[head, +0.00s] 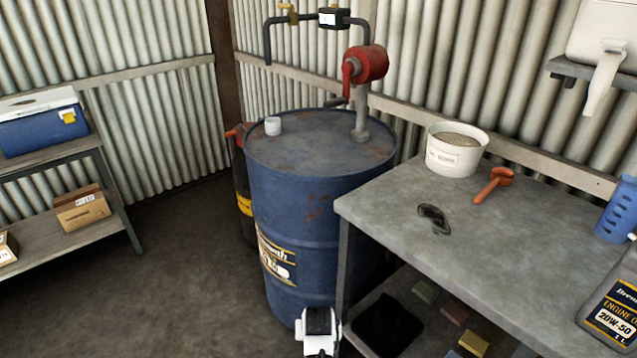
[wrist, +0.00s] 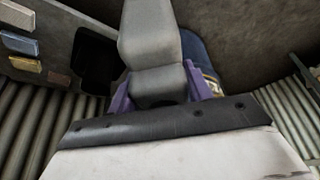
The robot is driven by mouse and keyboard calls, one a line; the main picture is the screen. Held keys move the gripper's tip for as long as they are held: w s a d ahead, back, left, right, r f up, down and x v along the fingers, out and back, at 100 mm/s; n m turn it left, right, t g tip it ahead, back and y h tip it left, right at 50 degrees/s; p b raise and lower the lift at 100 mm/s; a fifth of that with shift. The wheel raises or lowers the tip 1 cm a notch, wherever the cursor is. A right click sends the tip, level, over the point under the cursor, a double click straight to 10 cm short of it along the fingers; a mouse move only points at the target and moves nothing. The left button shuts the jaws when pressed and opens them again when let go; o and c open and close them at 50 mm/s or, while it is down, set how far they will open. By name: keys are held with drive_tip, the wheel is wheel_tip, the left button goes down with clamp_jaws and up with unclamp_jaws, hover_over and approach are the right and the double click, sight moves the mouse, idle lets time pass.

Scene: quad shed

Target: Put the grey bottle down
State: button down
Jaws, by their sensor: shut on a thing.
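In the wrist view my gripper (wrist: 158,95) has its purple fingers closed on both sides of the grey bottle (wrist: 150,35). The bottle is a smooth, plain grey shape that extends away from the fingers toward the top of the picture. Its far end is cut off by the picture edge, and I cannot tell whether it touches anything. In the head view only a white and black piece of my arm shows at the bottom centre, in front of the blue drum; the fingers and held bottle do not show there.
The workbench (head: 385,245) carries a white tub (head: 457,150), an orange tool (head: 494,184), a dark stain, a blue container (head: 618,210) and a dark engine-oil jug (head: 612,305). Its front-left top is clear. The blue drum (head: 315,220) stands left; small blocks and a black tray (head: 388,325) lie below.

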drive_tip(key=s+f, duration=0.4)
drive_tip(key=f, duration=0.2)
drive_tip(key=shift+s, duration=0.3)
idle(0.4)
